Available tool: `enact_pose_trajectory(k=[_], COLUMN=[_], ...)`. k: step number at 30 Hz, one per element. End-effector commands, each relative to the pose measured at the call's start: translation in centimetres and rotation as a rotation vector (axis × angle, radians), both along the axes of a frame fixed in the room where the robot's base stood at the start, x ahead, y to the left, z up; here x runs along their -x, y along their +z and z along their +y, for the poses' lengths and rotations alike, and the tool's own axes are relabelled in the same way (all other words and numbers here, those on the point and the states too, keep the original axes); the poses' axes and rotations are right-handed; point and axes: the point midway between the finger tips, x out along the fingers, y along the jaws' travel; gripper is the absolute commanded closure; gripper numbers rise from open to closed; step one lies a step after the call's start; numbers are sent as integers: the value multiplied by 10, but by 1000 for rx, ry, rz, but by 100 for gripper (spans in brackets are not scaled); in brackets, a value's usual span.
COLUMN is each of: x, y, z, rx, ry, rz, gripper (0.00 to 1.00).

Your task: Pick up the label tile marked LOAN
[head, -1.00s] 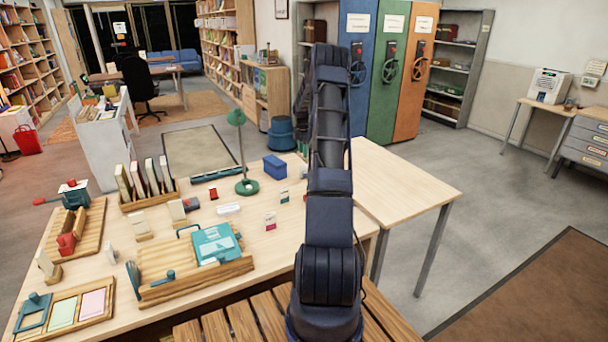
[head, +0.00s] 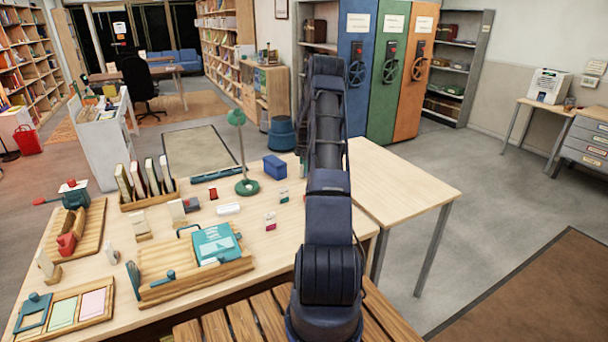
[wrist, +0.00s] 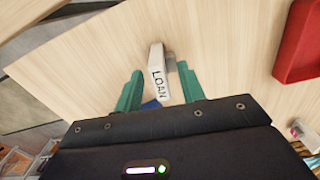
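The white label tile marked LOAN (wrist: 158,78) is in the middle of the wrist view, over a light wooden surface. A grey piece shows beside its upper end and a blue patch at its lower end. My gripper (wrist: 160,68) has its two teal fingers spread, one on each side of the tile, with a visible gap on both sides. In the head view my arm hides the gripper, and I cannot make out the LOAN tile there.
A red tray (wrist: 298,42) lies right of the tile in the wrist view. In the head view, a red-marked tile (head: 270,221), a green-marked tile (head: 284,196), a blue box (head: 275,167) and a green lamp (head: 247,187) stand on the desk left of my arm.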

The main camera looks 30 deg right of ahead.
Motion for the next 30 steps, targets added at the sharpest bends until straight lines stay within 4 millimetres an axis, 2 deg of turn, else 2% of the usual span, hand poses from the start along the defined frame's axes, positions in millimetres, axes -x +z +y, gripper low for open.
enact_pose_trajectory(k=[1,6,15,20,26,30], x=[0,0,0,-1,-1,0], y=[0,0,1,13,52,89], z=[0,0,0,-1,-1,-1], rx=[0,0,0,0,0,1], ry=[0,0,0,-1,-1,-1], rz=[0,0,-1,-2,-3,-4], gripper=[70,100,100,100,100,100])
